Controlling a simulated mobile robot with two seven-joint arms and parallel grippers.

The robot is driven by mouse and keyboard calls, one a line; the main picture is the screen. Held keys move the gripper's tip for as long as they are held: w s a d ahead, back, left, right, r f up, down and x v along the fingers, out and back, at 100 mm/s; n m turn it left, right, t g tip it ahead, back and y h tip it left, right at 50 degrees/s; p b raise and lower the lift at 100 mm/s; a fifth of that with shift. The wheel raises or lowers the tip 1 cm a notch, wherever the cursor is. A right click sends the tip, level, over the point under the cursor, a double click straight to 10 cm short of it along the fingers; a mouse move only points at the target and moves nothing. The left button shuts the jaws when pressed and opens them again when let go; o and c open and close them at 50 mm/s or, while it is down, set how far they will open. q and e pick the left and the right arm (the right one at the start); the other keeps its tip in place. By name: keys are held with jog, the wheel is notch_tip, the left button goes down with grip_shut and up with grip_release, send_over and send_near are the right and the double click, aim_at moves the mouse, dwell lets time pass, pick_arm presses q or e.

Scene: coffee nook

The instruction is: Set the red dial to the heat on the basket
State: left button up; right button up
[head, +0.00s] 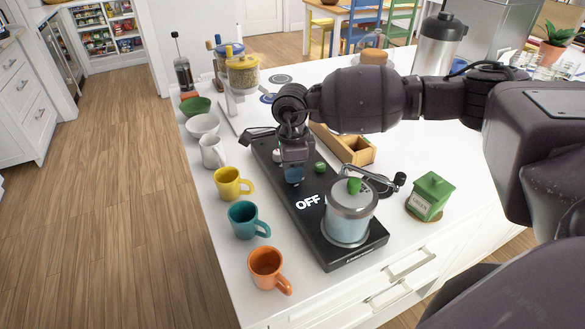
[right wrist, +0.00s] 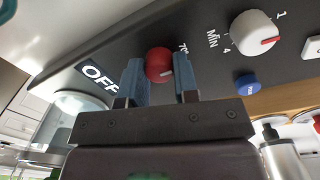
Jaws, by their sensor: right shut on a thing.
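The red dial (right wrist: 158,62) sits on a black panel in the right wrist view. Its pale mark points to the lower right, and part of a printed number, seemingly 70, shows beside it. My right gripper (right wrist: 160,82) is shut on the dial, one blue finger on each side. In the head view, my right gripper (head: 294,178) points down onto the long black base (head: 310,230) and hides the dial. The base reads OFF. I cannot tell which thing is the basket. A green house-shaped canister (head: 430,195) has a label that seems to read GREEN.
A metal and glass kettle (head: 347,222) stands on the near end of the base. Orange (head: 266,263), teal (head: 243,221) and yellow (head: 228,184) mugs line its left. A wooden box (head: 357,152) lies behind right. A white dial (right wrist: 252,33) and blue button (right wrist: 247,85) are near the red dial.

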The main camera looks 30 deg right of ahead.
jog(key=m+p, duration=0.1)
jog(key=m, duration=0.4)
jog(key=m+p, duration=0.1)
jog(key=m, duration=0.2)
jog(key=shift+m, duration=0.3)
jog(key=shift+m+p, duration=0.3)
jog(key=shift+m, duration=1.1)
jog(key=o, duration=0.9)
